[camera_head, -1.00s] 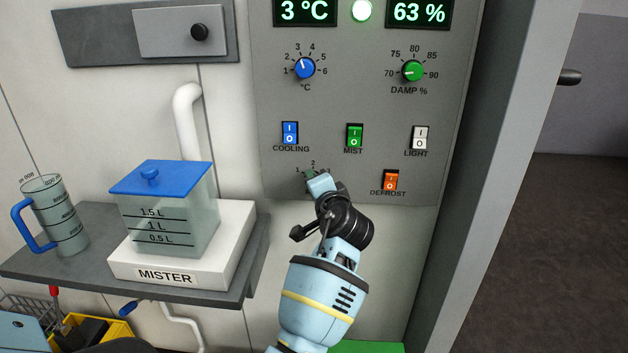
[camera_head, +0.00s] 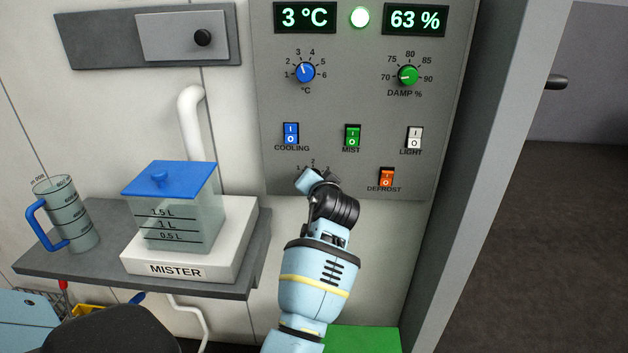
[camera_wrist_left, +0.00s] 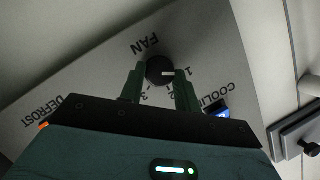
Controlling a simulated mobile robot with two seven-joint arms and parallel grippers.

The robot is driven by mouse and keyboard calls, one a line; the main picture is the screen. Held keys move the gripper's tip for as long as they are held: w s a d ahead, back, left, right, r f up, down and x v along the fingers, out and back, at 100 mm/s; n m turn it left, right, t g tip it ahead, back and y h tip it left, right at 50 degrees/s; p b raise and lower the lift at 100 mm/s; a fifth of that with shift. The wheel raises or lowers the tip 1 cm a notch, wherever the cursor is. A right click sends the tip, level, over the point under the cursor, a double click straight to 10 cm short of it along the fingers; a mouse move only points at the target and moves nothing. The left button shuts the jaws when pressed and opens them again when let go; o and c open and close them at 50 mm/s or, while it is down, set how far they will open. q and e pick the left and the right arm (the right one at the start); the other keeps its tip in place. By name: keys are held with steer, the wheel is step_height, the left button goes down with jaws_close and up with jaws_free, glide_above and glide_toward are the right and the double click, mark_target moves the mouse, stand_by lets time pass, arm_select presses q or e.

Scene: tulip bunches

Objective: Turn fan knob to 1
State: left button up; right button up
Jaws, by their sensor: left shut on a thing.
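The fan knob (camera_wrist_left: 159,70) is black with a white pointer mark, on the grey control panel (camera_head: 350,105). In the left wrist view, which is turned round, its pointer faces right, toward the 1 of the scale. My left gripper (camera_wrist_left: 159,82) has one green finger on each side of the knob and is shut on it. In the head view my left gripper (camera_head: 312,180) covers the knob, and only the scale numbers show above it. My right gripper is not in view.
Above are the cooling switch (camera_head: 291,133), the mist switch (camera_head: 352,136) and the light switch (camera_head: 414,138). The defrost switch (camera_head: 386,177) is close on the right. The mister (camera_head: 178,225) and a measuring jug (camera_head: 66,215) stand on a shelf at left.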

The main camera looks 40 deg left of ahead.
arm_select(q)
steer(key=o, duration=1)
steer(key=shift+s, duration=0.1)
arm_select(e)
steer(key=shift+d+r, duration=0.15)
